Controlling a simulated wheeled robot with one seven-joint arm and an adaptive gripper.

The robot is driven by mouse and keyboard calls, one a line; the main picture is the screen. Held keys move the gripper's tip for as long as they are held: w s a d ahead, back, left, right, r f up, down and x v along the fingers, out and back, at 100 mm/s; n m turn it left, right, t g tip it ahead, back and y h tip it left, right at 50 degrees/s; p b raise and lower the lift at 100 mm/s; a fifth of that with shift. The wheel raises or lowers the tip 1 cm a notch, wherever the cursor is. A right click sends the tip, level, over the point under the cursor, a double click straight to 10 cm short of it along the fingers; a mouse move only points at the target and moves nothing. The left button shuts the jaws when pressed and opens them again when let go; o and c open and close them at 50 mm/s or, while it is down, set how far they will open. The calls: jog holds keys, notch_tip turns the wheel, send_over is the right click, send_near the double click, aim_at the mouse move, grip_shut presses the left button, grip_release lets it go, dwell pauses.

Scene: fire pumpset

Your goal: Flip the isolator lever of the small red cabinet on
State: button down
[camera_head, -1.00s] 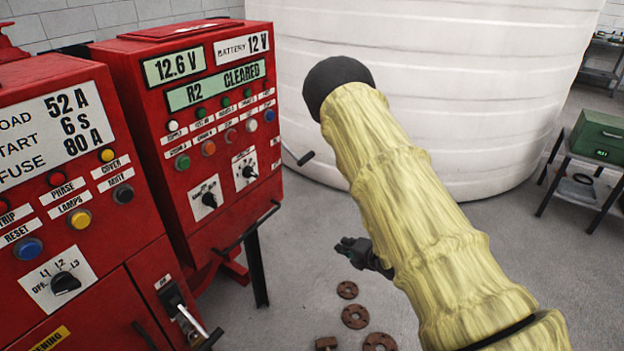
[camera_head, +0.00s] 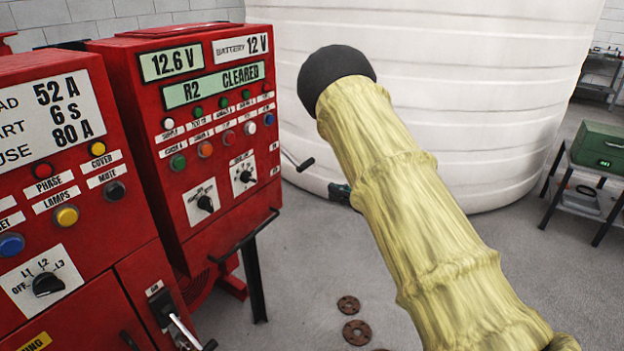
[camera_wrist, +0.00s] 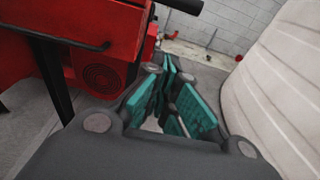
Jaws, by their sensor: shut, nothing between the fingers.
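The smaller red cabinet (camera_head: 218,150) stands in the middle left of the head view, with 12.6 V and R2 CLEARED displays. A lever with a metal rod and black grip (camera_head: 306,164) sticks out from its right side, pointing right and slightly down. My gripper (camera_head: 342,194) is right of and below this lever, apart from it, partly hidden behind my yellow-sleeved arm. In the wrist view my gripper (camera_wrist: 172,95) shows teal finger pads, shut and empty. A black bar end (camera_wrist: 182,5) at the top there may be the lever's grip.
The larger red cabinet (camera_head: 85,215) at left has its own lever (camera_head: 185,332) at its lower right. A black rail (camera_head: 245,238) runs along the smaller cabinet's lower front. A white tank (camera_head: 440,90) stands behind. Rusty flanges (camera_head: 356,332) lie on the floor.

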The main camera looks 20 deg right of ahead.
jog(key=w+a+r+p, duration=0.2)
jog(key=w+a+p, duration=0.2)
jog(key=w, duration=0.3)
jog(key=shift+w+a+r, duration=0.15)
jog(key=shift+a+r, duration=0.05)
jog(key=shift+a, duration=0.6)
jog(key=shift+d+r, duration=0.1)
jog(key=shift+r, duration=0.05)
